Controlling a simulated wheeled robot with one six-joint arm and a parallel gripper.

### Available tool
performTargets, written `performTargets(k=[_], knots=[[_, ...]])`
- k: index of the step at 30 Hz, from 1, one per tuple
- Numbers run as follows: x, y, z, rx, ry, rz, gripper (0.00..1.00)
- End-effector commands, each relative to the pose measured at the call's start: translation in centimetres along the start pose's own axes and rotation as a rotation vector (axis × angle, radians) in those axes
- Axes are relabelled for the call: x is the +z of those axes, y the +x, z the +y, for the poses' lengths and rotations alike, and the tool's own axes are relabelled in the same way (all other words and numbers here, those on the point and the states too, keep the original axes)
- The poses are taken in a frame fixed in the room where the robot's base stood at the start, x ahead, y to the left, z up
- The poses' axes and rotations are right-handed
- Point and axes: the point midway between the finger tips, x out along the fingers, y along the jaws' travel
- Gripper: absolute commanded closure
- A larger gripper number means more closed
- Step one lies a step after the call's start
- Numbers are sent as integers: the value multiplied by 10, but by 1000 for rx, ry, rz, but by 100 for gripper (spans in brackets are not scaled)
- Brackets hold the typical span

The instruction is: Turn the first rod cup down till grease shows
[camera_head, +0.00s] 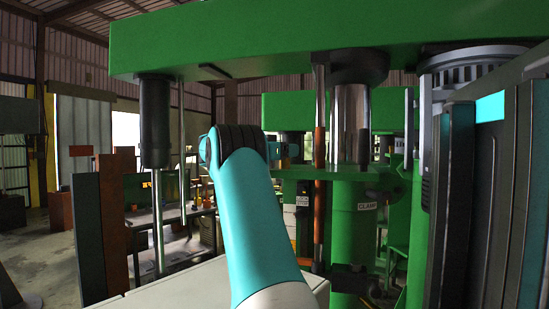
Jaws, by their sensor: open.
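The disperser is a large green machine with a thick top beam (230,40). Under the beam's left end hangs a dark cylinder (155,120) with a thin steel rod (158,220) below it. Further right stand a slim copper-coloured rod (319,200) and a thick shiny column (351,120). I cannot pick out the first rod cup for certain, and no grease is visible. My teal arm rises in the middle and ends at a dark joint. My gripper does not show; it may be hidden beyond that joint.
A ribbed grey motor housing (470,68) is at the upper right. Dark and rust-coloured panels (112,215) stand at left, with a cluttered workbench (170,212) behind.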

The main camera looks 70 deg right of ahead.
Motion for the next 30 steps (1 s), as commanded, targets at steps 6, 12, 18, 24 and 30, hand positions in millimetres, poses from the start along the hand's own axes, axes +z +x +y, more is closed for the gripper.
performTargets(k=[6, 12, 18, 24, 30], knots=[[3, 0, 4, -206, 2, 2, 32], [-2, 1, 4, -391, -1, 0, 32], [-4, 2, 4, -556, 0, 0, 32], [5, -32, 20, -594, 3, 4, 32], [5, -67, 43, -593, 2, 4, 32]])
